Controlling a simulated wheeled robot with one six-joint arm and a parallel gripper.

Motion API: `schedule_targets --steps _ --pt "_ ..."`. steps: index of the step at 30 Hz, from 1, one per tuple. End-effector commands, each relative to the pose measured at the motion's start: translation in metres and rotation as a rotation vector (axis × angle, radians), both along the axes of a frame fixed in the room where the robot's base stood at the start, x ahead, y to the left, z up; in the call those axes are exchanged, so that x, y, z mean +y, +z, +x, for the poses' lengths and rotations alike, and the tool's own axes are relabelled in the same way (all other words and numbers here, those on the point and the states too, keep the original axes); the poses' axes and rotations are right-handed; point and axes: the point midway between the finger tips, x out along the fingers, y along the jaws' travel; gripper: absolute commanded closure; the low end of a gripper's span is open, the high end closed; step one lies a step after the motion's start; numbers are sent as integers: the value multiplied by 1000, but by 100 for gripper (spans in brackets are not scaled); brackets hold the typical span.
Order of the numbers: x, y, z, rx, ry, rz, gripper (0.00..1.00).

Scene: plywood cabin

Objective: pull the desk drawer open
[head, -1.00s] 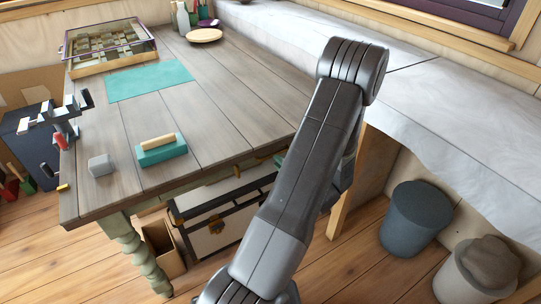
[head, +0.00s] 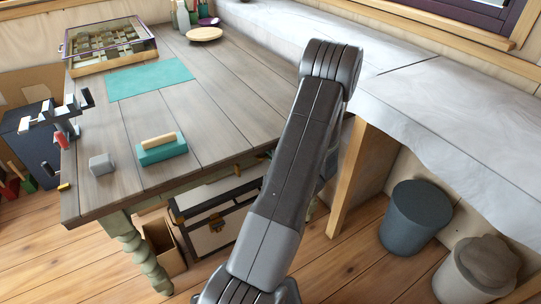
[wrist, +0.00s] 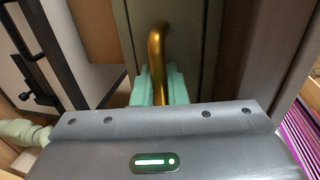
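The desk (head: 225,120) has a grey plank top and pale green turned legs, left of my arm in the head view. In the wrist view, the olive drawer front (wrist: 199,42) carries a curved brass handle (wrist: 157,43). The two mint fingers of my gripper (wrist: 158,88) are on either side of the handle, with no clear gap, and appear closed on it. The gripper body hides the handle's lower part. In the head view my arm hides most of the drawer and the gripper, so how far the drawer is out cannot be told.
A black-and-white trunk (head: 215,222) stands under the desk, beside an open cardboard box (head: 163,247). A wooden post (head: 350,180) holds the pale counter (head: 450,110) on the right. A blue-grey bin (head: 415,220) and a lighter bin (head: 478,270) stand below it.

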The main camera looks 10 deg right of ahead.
Motion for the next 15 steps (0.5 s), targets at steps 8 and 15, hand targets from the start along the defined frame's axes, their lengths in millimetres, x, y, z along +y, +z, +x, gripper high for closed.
schedule_targets --steps 8,15 --pt "-6 -4 -16 0 -3 -1 100" --pt "-27 -8 -70 -1 -7 -2 100"
